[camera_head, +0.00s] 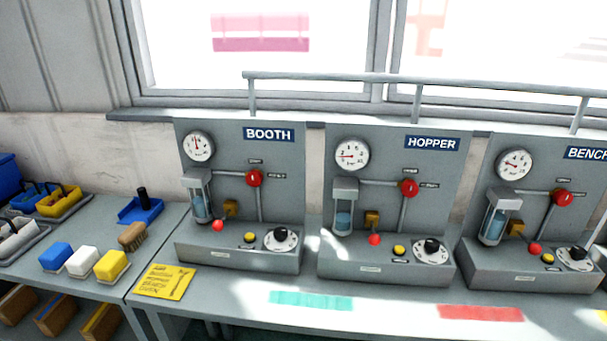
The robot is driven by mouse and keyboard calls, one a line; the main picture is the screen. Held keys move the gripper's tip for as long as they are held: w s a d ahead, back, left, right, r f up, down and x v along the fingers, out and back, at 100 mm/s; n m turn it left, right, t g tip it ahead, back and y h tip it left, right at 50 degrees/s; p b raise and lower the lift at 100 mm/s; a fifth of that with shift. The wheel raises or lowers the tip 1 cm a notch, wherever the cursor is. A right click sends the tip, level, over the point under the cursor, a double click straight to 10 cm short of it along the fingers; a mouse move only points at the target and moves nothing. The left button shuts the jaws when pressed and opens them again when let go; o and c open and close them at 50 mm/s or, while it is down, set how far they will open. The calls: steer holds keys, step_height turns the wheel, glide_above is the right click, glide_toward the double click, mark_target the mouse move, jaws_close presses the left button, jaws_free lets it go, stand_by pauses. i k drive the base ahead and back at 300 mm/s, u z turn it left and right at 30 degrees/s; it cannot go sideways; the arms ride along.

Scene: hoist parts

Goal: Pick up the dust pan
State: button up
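A blue dust pan (135,214) with an upright black handle lies on the left grey bench, near its back right side. A brown brush (132,236) with pale bristles lies just in front of it. The pan looks unobstructed from above. My gripper is not in view, so its state and its place relative to the pan do not show.
Blue, white (82,261) and yellow blocks stand in front. Trays with tools (60,201) are at the left. A wall (80,150) rises behind.

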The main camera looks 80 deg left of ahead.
mark_target(143, 209)
steer(key=u, duration=3.8)
steer(key=k, duration=0.5)
steer(key=u, duration=1.75)
steer(key=i, duration=0.75)
steer(key=z, duration=1.85)
